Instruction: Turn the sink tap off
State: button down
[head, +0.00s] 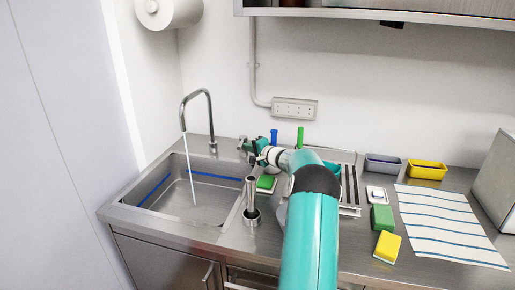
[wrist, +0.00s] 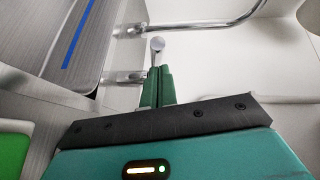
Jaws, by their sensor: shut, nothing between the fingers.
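The tap's curved chrome spout (head: 197,97) stands at the back of the steel sink (head: 205,185), and a thin stream of water (head: 190,175) runs from it into the basin. The spout also shows at the top of the wrist view (wrist: 190,24). The tap's control (head: 242,143) stands right of the spout; its round grey knob shows in the wrist view (wrist: 157,44). My gripper (head: 251,148) is beside this control. In the wrist view its green fingers (wrist: 160,70) are shut and empty, with the tips just below the knob. Whether they touch cannot be told.
An upright metal cylinder (head: 251,196) stands at the sink's right edge, near my arm. A green sponge (head: 266,183), blue (head: 274,136) and green (head: 300,137) handles stand close by. Sponges, small tubs and a striped cloth (head: 445,222) lie farther right. Air above the basin is clear.

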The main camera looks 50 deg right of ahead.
aim_at(239, 146)
jog(key=shift+w+a, duration=0.1)
jog(key=shift+a, duration=0.05)
jog(key=shift+w+a, duration=1.3)
jog(key=shift+a, duration=0.05)
